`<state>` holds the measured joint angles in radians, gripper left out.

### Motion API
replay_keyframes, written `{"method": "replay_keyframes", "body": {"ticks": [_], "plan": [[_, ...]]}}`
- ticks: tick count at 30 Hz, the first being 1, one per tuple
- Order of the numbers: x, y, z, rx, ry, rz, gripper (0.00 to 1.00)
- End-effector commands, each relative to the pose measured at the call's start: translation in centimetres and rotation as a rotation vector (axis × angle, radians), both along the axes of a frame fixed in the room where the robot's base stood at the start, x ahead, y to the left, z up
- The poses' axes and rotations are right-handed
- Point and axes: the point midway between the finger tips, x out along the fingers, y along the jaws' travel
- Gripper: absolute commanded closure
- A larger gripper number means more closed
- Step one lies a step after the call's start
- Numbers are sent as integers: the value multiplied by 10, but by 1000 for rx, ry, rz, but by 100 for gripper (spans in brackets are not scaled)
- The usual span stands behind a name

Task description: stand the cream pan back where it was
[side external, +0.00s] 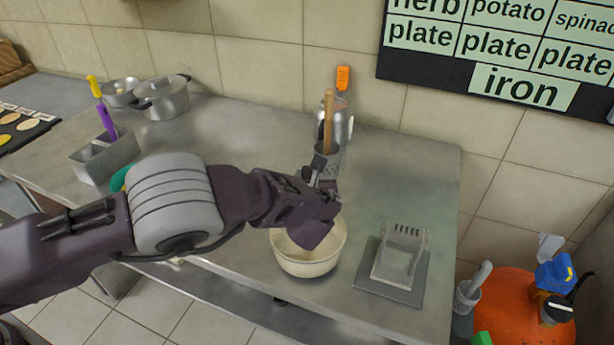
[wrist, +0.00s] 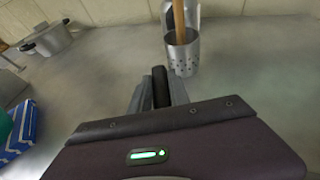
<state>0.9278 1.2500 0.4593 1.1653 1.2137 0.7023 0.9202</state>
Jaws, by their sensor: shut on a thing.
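The cream pan (side external: 308,262), a round deep bowl shape, is upright near the counter's front edge in the side view. I cannot tell whether its base touches the counter. My gripper (side external: 322,188) is above its back rim, and my wrist covers part of the pan's opening. In the wrist view my gripper (wrist: 160,92) is shut on a dark upright piece, which looks like the pan's handle (wrist: 160,86). The pan's bowl is hidden in that view.
A perforated metal holder (side external: 327,160) with a wooden stick stands just behind my gripper, before a glass jar (side external: 341,125). A grey scale-like device (side external: 400,262) lies right of the pan. Metal pots (side external: 162,98) stand at the back left. The counter's back right is clear.

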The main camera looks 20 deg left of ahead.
Motion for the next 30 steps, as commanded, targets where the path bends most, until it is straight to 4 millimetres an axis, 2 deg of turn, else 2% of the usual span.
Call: {"method": "replay_keyframes", "body": {"ticks": [20,21,24,30], "plan": [[0,0,-13,0,-1,0,100],[0,0,-12,0,-1,0,70],[0,0,-12,0,0,0,52],[0,0,-12,0,0,0,52]]}}
